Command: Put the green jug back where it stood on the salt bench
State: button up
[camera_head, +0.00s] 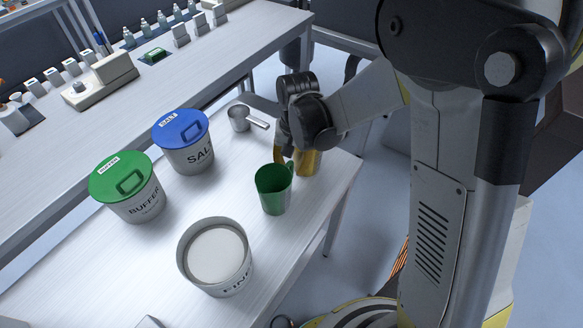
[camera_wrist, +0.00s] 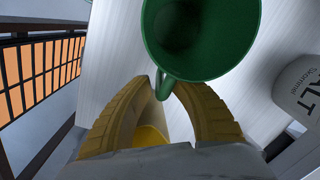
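The green jug (camera_head: 273,190) is upright over the right part of the white bench, behind and right of the open white tub. I cannot tell whether its base touches the bench top. My gripper (camera_head: 288,162) comes from behind and right of the jug, at its handle side. In the wrist view the jug (camera_wrist: 200,40) is large, its inside dark and seemingly empty. The yellow fingertips of my gripper (camera_wrist: 166,88) close in on both sides of its green handle, which fills the gap between them. The lower part of the handle is hidden.
An open tub of white powder (camera_head: 215,254) stands in front of the jug. The blue-lidded SALT tub (camera_head: 186,143) and green-lidded BUFFER tub (camera_head: 128,188) stand left. A metal scoop (camera_head: 243,119) lies behind. The bench's right edge (camera_head: 343,205) is close to the jug.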

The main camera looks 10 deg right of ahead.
jog(key=shift+r, duration=0.15)
notch_tip(320, 180, up, 12)
jog(key=p, duration=0.5)
jog(key=s+d+r+n+t, duration=0.1)
jog(key=s+d+r+t, duration=0.2)
jog(key=s+d+r, duration=0.2)
jog(key=s+d+r+t, duration=0.4)
jog(key=s+d+r, duration=0.1)
jog(key=s, duration=0.4)
jog(key=shift+d+r+n+h, duration=0.15)
jog(key=shift+d+n+h, duration=0.15)
jog(key=shift+d+n, duration=0.15)
